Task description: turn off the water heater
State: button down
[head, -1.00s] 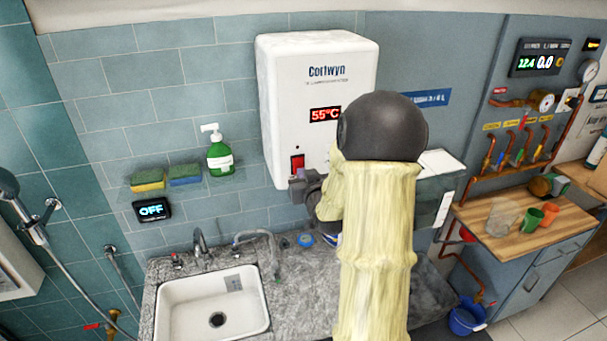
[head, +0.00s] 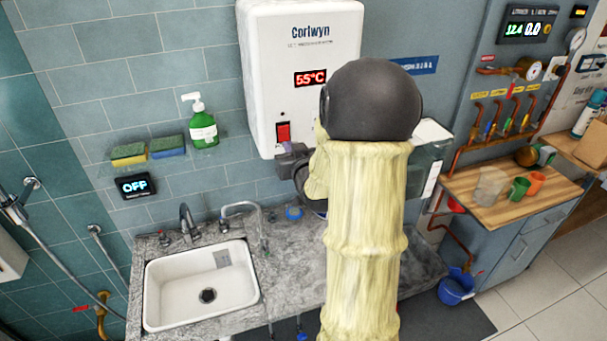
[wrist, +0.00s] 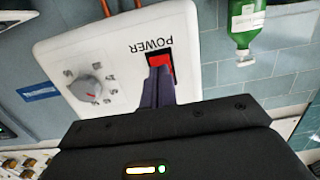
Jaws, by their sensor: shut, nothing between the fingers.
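The white water heater (head: 268,60) hangs on the tiled wall, and its red display (head: 310,78) reads 55°C. Its red power switch (head: 283,132) is low on the front. In the wrist view, which is upside down, the switch (wrist: 160,60) sits under the word POWER, with a dial (wrist: 90,88) beside it. My gripper (wrist: 158,72) is shut and empty, its fingertips over part of the switch. It looks touching or very close; I cannot tell which. In the head view my gripper (head: 284,150) is just below the switch, and my arm hides the heater's lower right.
A green soap bottle (head: 203,130) and sponges (head: 128,154) are left of the heater. A small wall display (head: 135,187) reads OFF. A sink (head: 165,318) and counter (head: 290,262) lie below. A wooden worktop (head: 470,205) with cups is at right.

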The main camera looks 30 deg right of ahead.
jog(key=f+b+v, duration=0.1)
jog(key=b+v, duration=0.6)
jog(key=v, duration=0.4)
jog(key=shift+s+d+b, duration=0.2)
jog(key=shift+d+b, duration=0.1)
jog(key=shift+s+a, duration=0.1)
jog(key=shift+a+f, duration=0.1)
jog(key=shift+f, duration=0.1)
